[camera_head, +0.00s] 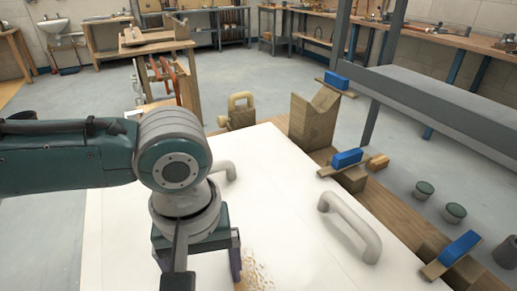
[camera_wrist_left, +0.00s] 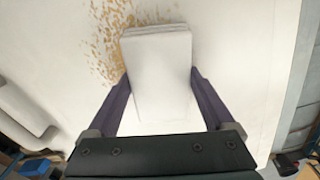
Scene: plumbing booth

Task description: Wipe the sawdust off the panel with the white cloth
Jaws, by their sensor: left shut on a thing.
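The white panel (camera_head: 290,200) lies flat on the bench, and it fills most of the left wrist view (camera_wrist_left: 240,60). A patch of tan sawdust (camera_head: 258,272) is on it near the bottom of the head view. In the left wrist view the sawdust (camera_wrist_left: 108,40) lies beside and beyond the cloth's upper left. My left gripper (camera_head: 208,272) is over the panel, pointing down. In the wrist view its purple fingers (camera_wrist_left: 162,95) are shut on the folded white cloth (camera_wrist_left: 160,70). In the head view the arm hides the cloth. My right gripper is not visible.
Two pale handles stand on the panel, one at right (camera_head: 350,226) and one partly behind my arm (camera_head: 226,171). A notched wooden block (camera_head: 313,118), blue-topped blocks (camera_head: 347,158) and a wooden clamp-like piece (camera_head: 241,108) line the bench's far and right edges. A grey beam (camera_head: 450,100) is at right.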

